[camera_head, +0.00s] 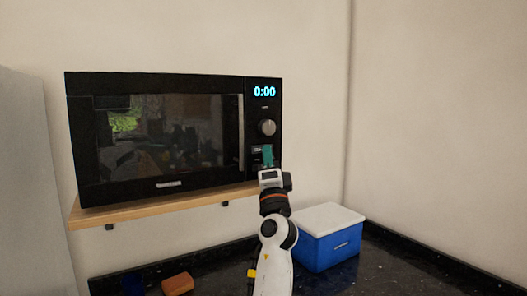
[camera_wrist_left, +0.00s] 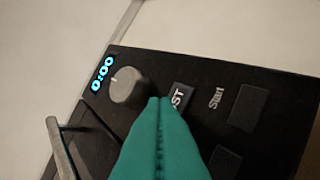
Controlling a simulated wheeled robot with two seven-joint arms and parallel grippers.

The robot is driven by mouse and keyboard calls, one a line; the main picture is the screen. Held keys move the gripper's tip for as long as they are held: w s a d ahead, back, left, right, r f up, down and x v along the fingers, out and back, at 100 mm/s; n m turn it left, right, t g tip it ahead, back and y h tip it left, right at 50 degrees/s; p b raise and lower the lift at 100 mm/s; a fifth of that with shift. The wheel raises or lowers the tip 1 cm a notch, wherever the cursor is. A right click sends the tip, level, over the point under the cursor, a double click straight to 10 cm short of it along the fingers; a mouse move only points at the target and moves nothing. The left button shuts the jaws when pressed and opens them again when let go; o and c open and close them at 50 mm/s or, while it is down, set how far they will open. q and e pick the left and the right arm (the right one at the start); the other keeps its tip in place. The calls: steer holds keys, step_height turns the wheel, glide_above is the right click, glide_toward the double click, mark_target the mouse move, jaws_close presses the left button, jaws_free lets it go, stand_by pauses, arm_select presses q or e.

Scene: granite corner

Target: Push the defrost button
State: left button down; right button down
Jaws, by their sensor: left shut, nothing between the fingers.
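The black microwave (camera_head: 161,139) stands on a wooden shelf with its door closed and its display (camera_head: 264,91) reading 0:00. My left gripper (camera_head: 268,150), with teal fingers, is shut and empty in front of the lower control panel. In the left wrist view its fingertips (camera_wrist_left: 160,102) lie over the edge of a button (camera_wrist_left: 182,96) whose visible letters end in "ST"; the rest is hidden behind the fingers. I cannot tell whether the tips touch it. The round knob (camera_wrist_left: 127,88) is beside the fingertips. My right gripper is not in view.
A button (camera_wrist_left: 247,107) lies near the "Start" label. The door handle (camera_wrist_left: 60,148) is at lower left. Below the shelf (camera_head: 160,207), a blue box with a white lid (camera_head: 331,245) and an orange-brown block (camera_head: 178,284) sit on the dark counter.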

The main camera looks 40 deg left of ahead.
arm_select(q)
steer(key=shift+a, duration=0.1)
stand_by(0.5)
steer(key=shift+s+d, duration=0.25)
steer(key=shift+d, duration=0.35)
steer(key=shift+d, duration=0.1)
steer(key=shift+s+d, duration=0.4)
steer(key=shift+d, duration=0.5)
steer(key=shift+s+d, duration=0.35)
steer(key=shift+d, duration=0.5)
steer(key=shift+s+d, duration=0.4)
steer(key=shift+d, duration=0.5)
